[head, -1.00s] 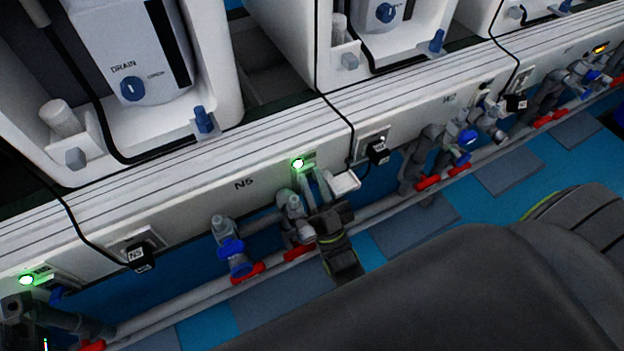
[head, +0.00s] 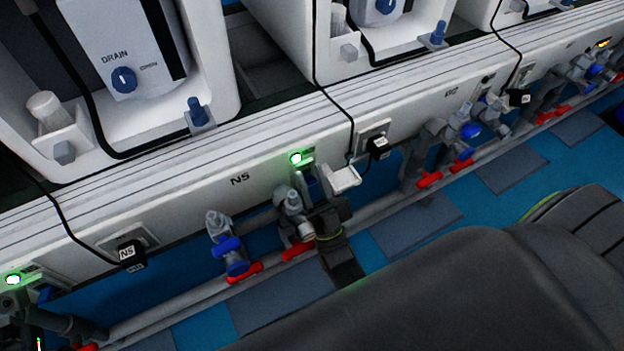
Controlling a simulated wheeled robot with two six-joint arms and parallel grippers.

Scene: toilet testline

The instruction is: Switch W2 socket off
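A white panel (head: 452,113) carries a faint label (head: 452,92) that seems to read W2. Left of it, a light socket plate (head: 373,130) holds a black plug (head: 378,147) with a cable. The socket's switch is too small to make out. My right gripper (head: 322,178) is just left of and below that plug, in front of the panel's lower edge. Its light fingers look apart with nothing between them, and it appears clear of the plug. A lit green lamp (head: 295,158) is on the panel just above the gripper.
Grey pipe fittings with a blue valve (head: 228,246) and red handles (head: 244,272) run below the panel, close to my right gripper. Cables hang over the ledge (head: 200,143). White toilet-test units stand above.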

